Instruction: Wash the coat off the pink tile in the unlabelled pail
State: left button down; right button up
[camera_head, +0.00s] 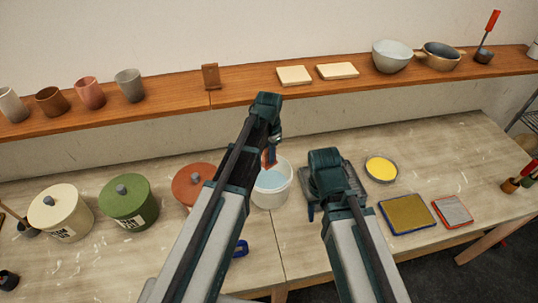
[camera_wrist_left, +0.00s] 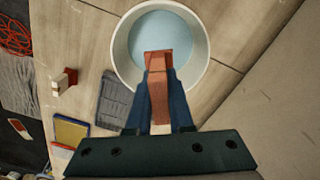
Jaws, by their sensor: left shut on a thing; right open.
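My left gripper (camera_head: 270,150) is shut on a flat reddish-pink tile (camera_wrist_left: 158,68), gripped between its two blue fingers. The tile also shows in the head view (camera_head: 267,159), largely hidden by the gripper. It is over the mouth of a white open pail (camera_head: 272,201) with pale blue water in it and no label in sight. In the left wrist view the pail (camera_wrist_left: 202,42) surrounds the tile's far end; I cannot tell whether the tile touches the water. My right gripper (camera_head: 335,203) is open to the right of the pail, its fingers partly hidden.
Lidded cream (camera_head: 60,212), green (camera_head: 128,202) and red (camera_head: 193,182) pails stand left of the white pail. A grey ribbed mat (camera_wrist_left: 112,98), a yellow dish (camera_head: 381,169) and blue-edged (camera_head: 407,214) and red-edged (camera_head: 452,212) trays lie right. A shelf (camera_head: 225,95) holds cups, tiles and bowls.

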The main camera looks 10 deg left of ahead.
pick_arm(q)
jog(key=shift+r, duration=0.6)
jog(key=shift+w+f, duration=0.15)
pick_arm(e)
jog(key=shift+w+r, duration=0.25)
jog(key=shift+r, duration=0.25)
pick_arm(q)
jog(key=shift+f, duration=0.3)
notch_tip(320, 180, down, 18)
jog(key=b, duration=1.8)
pick_arm(e)
notch_tip(320, 180, down, 19)
jog(key=shift+r, duration=0.2)
pick_arm(q)
jog(key=shift+r, duration=0.1)
pick_arm(e)
jog(key=shift+r, duration=0.1)
dwell(0.9)
pick_arm(q)
notch_tip(320, 180, up, 17)
jog(key=p, duration=1.6)
jog(key=shift+f, duration=0.2)
pick_arm(e)
notch_tip(320, 180, up, 16)
jog(key=shift+r, duration=0.2)
